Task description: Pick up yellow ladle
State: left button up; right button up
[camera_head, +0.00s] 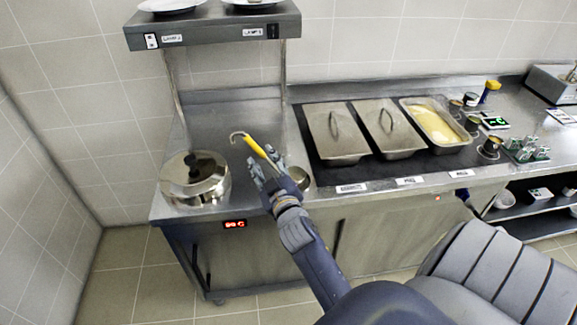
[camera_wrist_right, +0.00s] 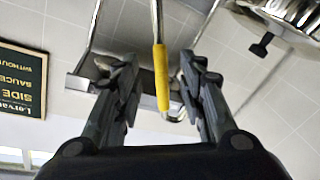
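The yellow ladle (camera_head: 256,147) shows its yellow handle and hooked metal end above the counter, beside my right gripper. In the right wrist view, the ladle's yellow handle (camera_wrist_right: 161,75) stands between the two fingers of my right gripper (camera_wrist_right: 158,68), with a gap on each side. My right gripper (camera_head: 259,172) is open around the handle in the head view. The ladle's lower part is hidden behind my gripper and hand. My left gripper is not in view.
A lidded steel pot (camera_head: 195,182) stands left of my right gripper. A round metal container (camera_head: 298,179) is close on its right, partly hidden. Food pans (camera_head: 337,133) sit farther right. An overhead shelf (camera_head: 213,25) hangs above the counter.

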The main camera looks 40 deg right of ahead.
aim_at(261, 154)
jog(key=shift+w+d+r+p, duration=0.1)
jog(key=shift+w+d+p, duration=0.2)
jog(key=shift+w, duration=0.2)
jog(key=x, duration=0.2)
jog(key=p+x, duration=0.1)
jog(key=x, duration=0.1)
jog(key=shift+w+a+f, duration=0.1)
jog(key=shift+a+f, duration=0.05)
jog(key=shift+f, duration=0.1)
jog(key=shift+r, duration=0.1)
grip_shut()
